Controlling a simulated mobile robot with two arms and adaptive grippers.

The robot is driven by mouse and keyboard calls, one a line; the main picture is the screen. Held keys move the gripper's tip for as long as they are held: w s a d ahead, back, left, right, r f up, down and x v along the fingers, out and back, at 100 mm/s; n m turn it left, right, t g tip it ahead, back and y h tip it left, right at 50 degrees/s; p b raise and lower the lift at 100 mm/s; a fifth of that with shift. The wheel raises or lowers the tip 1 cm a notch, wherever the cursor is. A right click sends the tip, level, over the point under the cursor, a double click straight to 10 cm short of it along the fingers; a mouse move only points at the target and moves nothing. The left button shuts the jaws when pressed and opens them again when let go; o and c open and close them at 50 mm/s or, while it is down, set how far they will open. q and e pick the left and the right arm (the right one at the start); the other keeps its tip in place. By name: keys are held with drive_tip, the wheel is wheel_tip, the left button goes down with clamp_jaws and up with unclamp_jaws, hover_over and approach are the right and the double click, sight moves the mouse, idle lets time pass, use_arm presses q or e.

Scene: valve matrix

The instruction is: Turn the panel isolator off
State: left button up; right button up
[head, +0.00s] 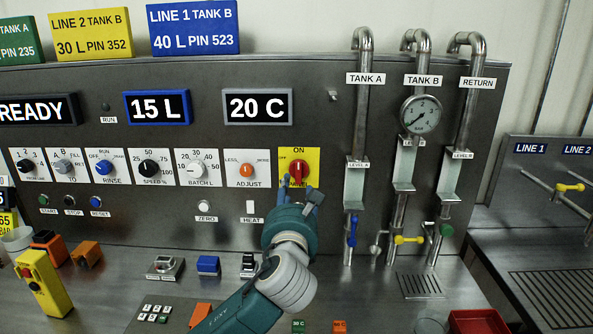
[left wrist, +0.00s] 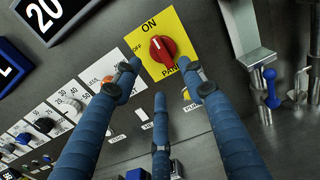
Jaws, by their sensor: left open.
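The panel isolator (head: 298,172) is a red rotary knob on a yellow plate marked ON at the top and OFF at the left. In the left wrist view the knob (left wrist: 162,49) shows whole, and its pale pointer mark appears to face ON. My left gripper (head: 311,193) is just below and in front of it, covering the plate's lower part in the head view. In the left wrist view its blue fingers (left wrist: 164,76) are spread open and empty, with the two upper tips either side below the knob, apart from it. My right gripper is not in view.
An orange ADJUST knob (head: 246,170) sits left of the isolator, and a HEAT switch (head: 250,207) lies below left. Vertical pipes with a blue valve handle (head: 352,231) and a yellow one (head: 408,240) stand to the right. Several small items lie on the metal counter.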

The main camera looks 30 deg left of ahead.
sight(296, 171)
use_arm(q)
drive_tip(key=x, duration=0.2)
drive_tip(key=p+x, duration=0.1)
drive_tip(key=x, duration=0.4)
drive_tip(key=shift+w+a+r, duration=0.2)
drive_tip(key=shift+w+r, duration=0.05)
drive_tip(key=shift+w, duration=0.1)
drive_tip(key=shift+w+a+p, duration=0.2)
drive_tip(key=shift+w+p, duration=0.1)
drive_tip(key=shift+w, duration=0.05)
drive_tip(key=shift+w+a, duration=0.15)
drive_tip(key=shift+w, duration=0.15)
drive_tip(key=shift+c, duration=0.3)
drive_tip(key=c, duration=0.8)
clamp_jaws()
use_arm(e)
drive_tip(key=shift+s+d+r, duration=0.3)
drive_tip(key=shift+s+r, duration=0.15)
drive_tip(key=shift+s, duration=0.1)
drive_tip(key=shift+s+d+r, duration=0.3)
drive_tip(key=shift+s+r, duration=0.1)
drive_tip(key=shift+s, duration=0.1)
